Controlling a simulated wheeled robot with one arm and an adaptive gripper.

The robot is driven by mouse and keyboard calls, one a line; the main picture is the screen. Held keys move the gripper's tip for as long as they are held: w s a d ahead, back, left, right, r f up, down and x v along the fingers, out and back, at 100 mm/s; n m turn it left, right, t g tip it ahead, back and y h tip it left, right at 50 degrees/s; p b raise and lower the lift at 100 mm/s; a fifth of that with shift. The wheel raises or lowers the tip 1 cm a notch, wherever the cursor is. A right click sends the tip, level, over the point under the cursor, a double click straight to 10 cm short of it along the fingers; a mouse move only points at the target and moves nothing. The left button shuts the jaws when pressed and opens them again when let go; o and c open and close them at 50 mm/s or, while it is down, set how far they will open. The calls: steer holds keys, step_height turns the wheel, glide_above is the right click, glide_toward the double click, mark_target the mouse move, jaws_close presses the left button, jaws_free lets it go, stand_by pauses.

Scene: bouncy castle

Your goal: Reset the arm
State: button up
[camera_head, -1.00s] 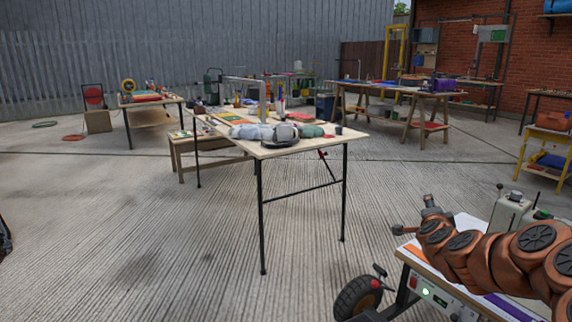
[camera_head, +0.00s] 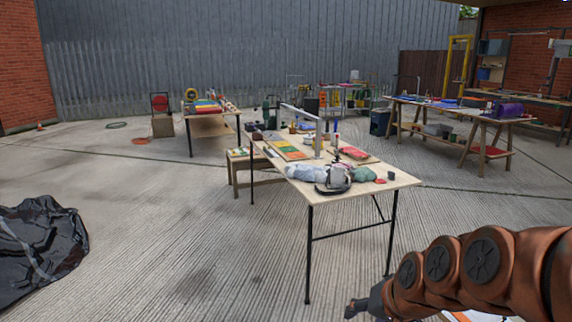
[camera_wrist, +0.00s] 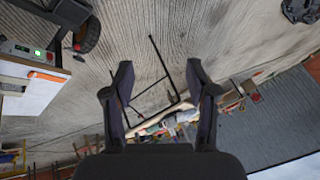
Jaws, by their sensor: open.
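My copper-coloured arm (camera_head: 480,262) reaches in from the lower right of the head view. My gripper (camera_head: 358,310) is at the arm's far end, low in that view and in front of the nearest work table. In the wrist view my gripper (camera_wrist: 160,80) has its two dark fingers apart with nothing held between them. The table legs and concrete floor show beyond the fingers, and the wrist picture is tilted.
The nearest table (camera_head: 400,180) carries a grey and green bundle (camera_head: 330,176) and coloured sheets. Another table (camera_head: 222,112) stands behind left, and a trestle bench (camera_head: 470,112) behind right. A black sheet (camera_head: 40,245) lies at left. Concrete floor (camera_head: 180,220) between is clear.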

steer(key=s+d+r+n+g+h+p, duration=0.1)
steer(key=s+r+g+p, duration=0.2)
steer(key=s, duration=0.9)
steer(key=s+d+r+n+g+h+p, duration=0.1)
steer(key=s+r+n+g+p, duration=0.1)
steer(key=s+r+g+p, duration=0.2)
steer(key=s+r+p, duration=0.3)
steer(key=s+p, duration=0.1)
steer(key=s, duration=0.4)
steer(key=shift+s+h, duration=0.35)
steer(key=shift+h, duration=0.05)
